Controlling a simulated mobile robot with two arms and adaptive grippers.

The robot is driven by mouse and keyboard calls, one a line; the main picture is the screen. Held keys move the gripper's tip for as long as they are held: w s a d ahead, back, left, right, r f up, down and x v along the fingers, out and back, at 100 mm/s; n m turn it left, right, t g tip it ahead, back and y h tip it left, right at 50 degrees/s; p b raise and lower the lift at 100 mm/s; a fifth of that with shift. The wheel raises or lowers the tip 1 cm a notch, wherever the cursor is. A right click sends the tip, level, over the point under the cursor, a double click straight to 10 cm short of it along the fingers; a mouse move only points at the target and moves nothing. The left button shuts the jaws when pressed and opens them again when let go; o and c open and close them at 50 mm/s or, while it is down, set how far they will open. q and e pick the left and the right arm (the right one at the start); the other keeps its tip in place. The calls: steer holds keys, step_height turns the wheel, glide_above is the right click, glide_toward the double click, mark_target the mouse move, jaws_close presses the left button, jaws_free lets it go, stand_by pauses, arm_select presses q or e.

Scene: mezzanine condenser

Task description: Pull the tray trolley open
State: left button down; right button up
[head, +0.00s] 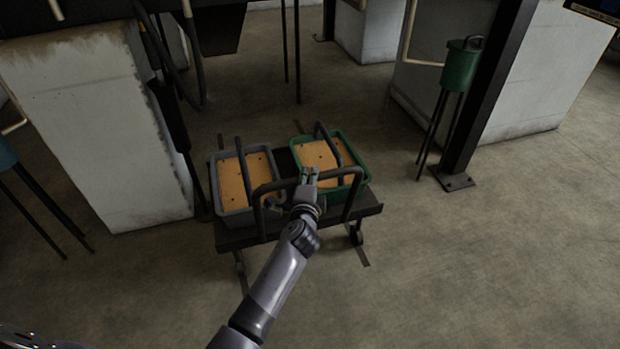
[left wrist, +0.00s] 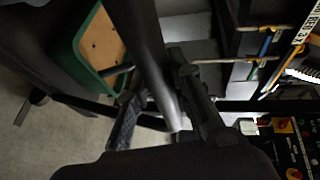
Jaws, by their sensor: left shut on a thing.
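The tray trolley (head: 235,239) is a low dark platform on casters in the middle of the head view. It carries a grey tray (head: 233,217) on the left and a green tray (head: 365,170) on the right, each with a tan perforated insert. A dark tube handle (head: 258,207) rises along its near side. My left gripper (head: 309,177) is shut on the top bar of this handle. In the left wrist view the bar (left wrist: 150,50) runs between the fingers of the gripper (left wrist: 168,105), and the green tray (left wrist: 82,75) shows beyond. My right gripper is not in view.
A stained pale block (head: 100,130) stands left of the trolley. A dark post (head: 485,100) with a floor plate and a green canister (head: 461,66) on thin legs stand to the right. Bare concrete floor (head: 440,270) lies in front and to the right of the trolley.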

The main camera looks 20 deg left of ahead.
arm_select(q)
steer(key=shift+s+d, duration=0.15)
steer(key=shift+d, duration=0.15)
steer(key=c, duration=1.4)
jaws_free()
steer(key=shift+a, duration=0.15)
steer(key=v, duration=1.1)
steer(key=shift+s+r, duration=0.2)
steer(key=shift+s, duration=0.15)
